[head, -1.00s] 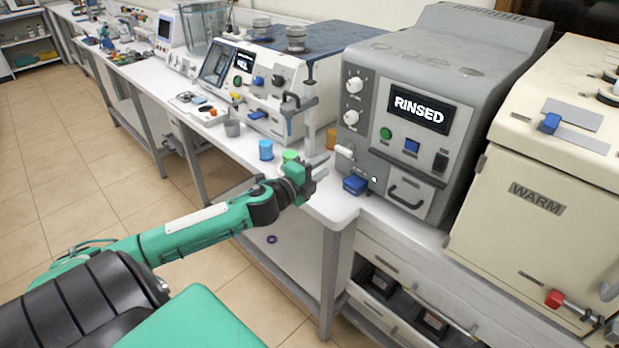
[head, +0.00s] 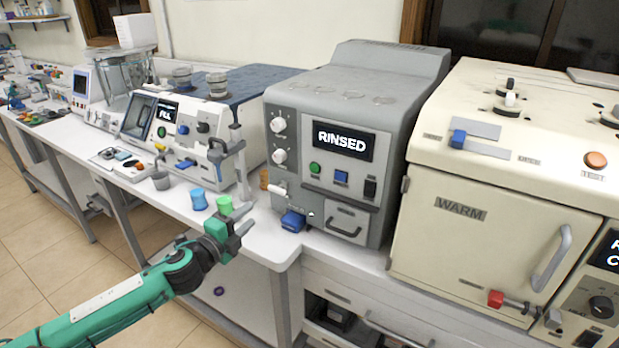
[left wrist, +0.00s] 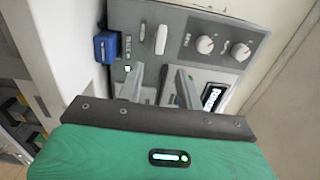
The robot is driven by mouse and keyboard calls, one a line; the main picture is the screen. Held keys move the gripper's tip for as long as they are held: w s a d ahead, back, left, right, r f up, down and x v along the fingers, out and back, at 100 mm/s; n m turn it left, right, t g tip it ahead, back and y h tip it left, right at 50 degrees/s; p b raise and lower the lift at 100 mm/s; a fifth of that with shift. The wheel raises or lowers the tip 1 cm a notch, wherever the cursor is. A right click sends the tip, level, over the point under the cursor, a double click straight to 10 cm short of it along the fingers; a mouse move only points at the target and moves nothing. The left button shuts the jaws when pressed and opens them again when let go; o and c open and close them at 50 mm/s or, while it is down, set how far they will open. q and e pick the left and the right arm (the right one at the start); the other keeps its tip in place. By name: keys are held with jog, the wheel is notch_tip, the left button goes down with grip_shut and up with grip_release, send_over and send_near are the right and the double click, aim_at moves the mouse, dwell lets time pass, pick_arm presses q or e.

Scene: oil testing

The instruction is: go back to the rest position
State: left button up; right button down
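My left gripper (head: 243,228) is at the end of the green arm that comes in from the lower left in the head view. It is over the front edge of the white bench, short of the grey machine (head: 345,95) whose display reads RINSED. In the left wrist view its two fingers (left wrist: 160,82) are spread apart with nothing between them, and the grey machine's front panel is behind them. A green cup (head: 224,205) and a blue cup (head: 198,199) stand on the bench just behind the gripper. My right gripper is not in view.
A cream cabinet labelled WARM (head: 500,195) with a handle stands to the right. A blue block (head: 292,221) sits at the grey machine's foot and shows in the left wrist view.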

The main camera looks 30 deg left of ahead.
pick_arm(q)
jog(key=s+d+f+n+g+y, duration=0.2)
jog(key=s+d+f+n+g, duration=0.1)
jog(key=s+f+n, duration=0.35)
jog(key=s+d+f+n+g+y, duration=0.35)
jog(key=s+f+n, duration=0.25)
jog(key=f, duration=0.2)
jog(key=s+d+f+n+g+h, duration=0.2)
jog(key=s+d+f+g, duration=0.15)
jog(key=s+d, duration=0.4)
jog(key=s+d+f+n+g+h, duration=0.2)
jog(key=s+d+n+g, duration=0.15)
jog(key=s+d, duration=0.35)
notch_tip(320, 180, down, 31)
jog(key=s+m+g, duration=0.1)
jog(key=s+g, duration=0.1)
jog(key=s+a+f, duration=0.2)
jog(key=s+f, duration=0.7)
jog(key=s+a+f+g, duration=0.1)
jog(key=s+a+f, duration=0.1)
jog(key=s+f, duration=0.7)
jog(key=shift+s+a+f, duration=0.15)
jog(key=shift+s+f, duration=0.2)
jog(key=shift+f, duration=0.35)
